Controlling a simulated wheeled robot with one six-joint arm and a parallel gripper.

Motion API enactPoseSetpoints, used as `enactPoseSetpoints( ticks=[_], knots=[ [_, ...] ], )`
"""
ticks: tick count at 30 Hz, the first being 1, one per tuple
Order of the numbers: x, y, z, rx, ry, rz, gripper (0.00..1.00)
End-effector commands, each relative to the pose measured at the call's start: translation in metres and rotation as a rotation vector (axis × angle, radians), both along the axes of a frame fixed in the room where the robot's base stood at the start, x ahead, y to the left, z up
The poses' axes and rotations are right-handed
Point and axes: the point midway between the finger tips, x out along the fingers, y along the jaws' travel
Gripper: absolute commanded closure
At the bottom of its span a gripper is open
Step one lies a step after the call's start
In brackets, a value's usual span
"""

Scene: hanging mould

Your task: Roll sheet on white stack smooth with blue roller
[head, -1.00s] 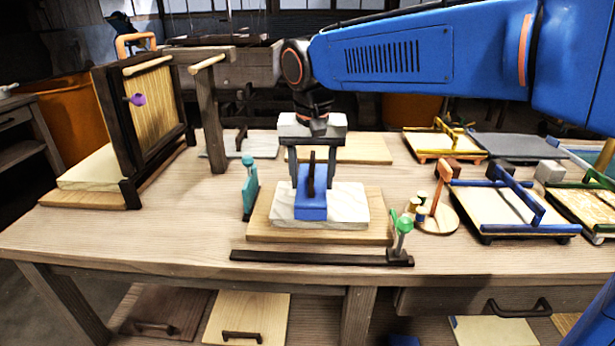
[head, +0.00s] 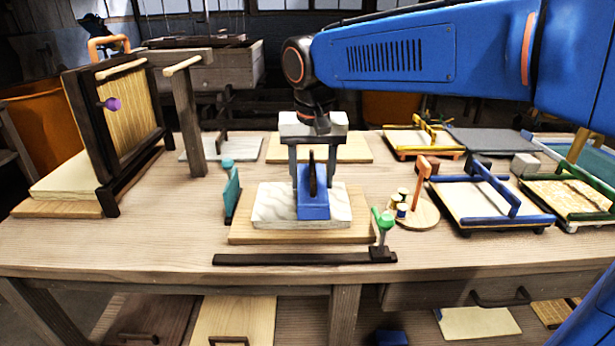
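The blue roller (head: 313,206), with a dark upright handle, rests on the white stack (head: 270,208), right of its middle. The stack's pale top sheet shows faint grey streaks; I cannot tell if these are wrinkles. The stack lies on a light wooden board (head: 240,236) on the bench. The roller and fingers hide part of the sheet.
A teal upright tool (head: 231,190) stands left of the stack. A dark bar (head: 290,259) with a green-knobbed post (head: 382,230) lies in front. A round stand (head: 420,213) and blue-handled frame (head: 490,200) are right. A dark upright frame (head: 120,120) stands far left.

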Motion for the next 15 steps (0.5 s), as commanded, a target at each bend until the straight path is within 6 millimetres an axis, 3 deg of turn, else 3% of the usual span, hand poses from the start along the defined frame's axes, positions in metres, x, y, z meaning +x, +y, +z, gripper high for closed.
enactPoseSetpoints(
  ticks=[15],
  knots=[
    [-0.001,-0.021,-0.002,0.001,-0.001,-0.001,0.84]
  ],
)
